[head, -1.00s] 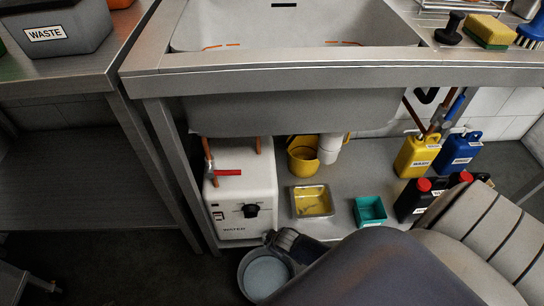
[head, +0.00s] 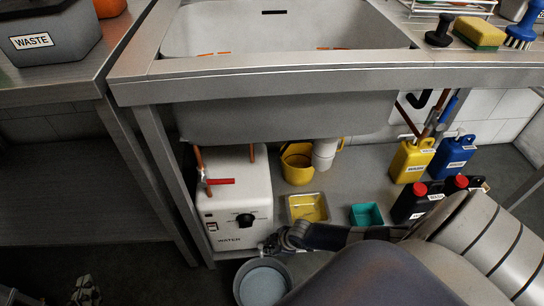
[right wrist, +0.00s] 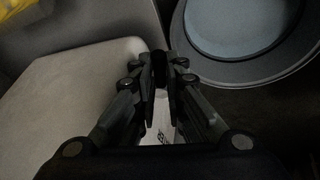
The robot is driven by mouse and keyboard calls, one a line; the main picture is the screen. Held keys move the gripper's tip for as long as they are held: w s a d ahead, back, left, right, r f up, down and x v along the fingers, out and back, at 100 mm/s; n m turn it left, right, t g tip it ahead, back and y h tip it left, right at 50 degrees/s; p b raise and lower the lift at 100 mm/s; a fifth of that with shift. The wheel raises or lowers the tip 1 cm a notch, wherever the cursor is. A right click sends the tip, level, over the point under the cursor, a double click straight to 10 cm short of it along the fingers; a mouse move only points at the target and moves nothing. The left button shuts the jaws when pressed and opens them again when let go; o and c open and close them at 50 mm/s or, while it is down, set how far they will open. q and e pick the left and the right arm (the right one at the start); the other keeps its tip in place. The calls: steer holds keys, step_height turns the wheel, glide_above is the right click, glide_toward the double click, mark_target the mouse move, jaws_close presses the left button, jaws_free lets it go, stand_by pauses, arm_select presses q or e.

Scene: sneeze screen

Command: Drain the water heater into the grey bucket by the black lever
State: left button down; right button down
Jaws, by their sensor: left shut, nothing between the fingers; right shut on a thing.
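The white water heater (head: 240,200) stands under the sink, with a red lever (head: 220,181) on its copper pipe and a black knob (head: 245,219) on its front. The grey bucket (head: 263,283) stands on the floor before its lower right corner; its inside looks pale blue-grey, and I cannot tell water from bare bottom. My right gripper (head: 271,244) is at the heater's lower front edge, above the bucket's rim. In the right wrist view its fingers (right wrist: 162,75) are shut on a small dark thing, apparently the black lever, mostly hidden. My left gripper (head: 86,291) is shut and empty, low at left.
A yellow tray (head: 308,208), a teal box (head: 366,215) and yellow, blue and black jugs (head: 411,161) stand on the lower shelf. A steel table leg (head: 177,190) rises left of the heater. My right arm hides the right foreground. The floor at lower left is mostly clear.

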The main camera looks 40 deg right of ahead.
steer(key=shift+w+d+n+y+b, duration=0.2)
steer(key=shift+d+n+y+b, duration=0.1)
steer(key=shift+n+b, duration=0.45)
arm_select(q)
steer(key=w+d+r+t+h, duration=0.2)
steer(key=r+t, duration=0.3)
steer(key=r, duration=0.5)
steer(key=shift+w+t, duration=0.3)
steer(key=shift+w, duration=0.2)
arm_select(e)
steer(key=c, duration=1.7)
jaws_free()
steer(key=shift+o, duration=0.2)
steer(key=shift+r, duration=0.1)
steer(key=shift+s+d+r, duration=0.15)
steer(key=shift+s+r, duration=0.05)
steer(key=shift+r, duration=0.35)
steer(key=v, duration=0.6)
steer(key=shift+r, duration=0.25)
steer(key=shift+s, duration=0.15)
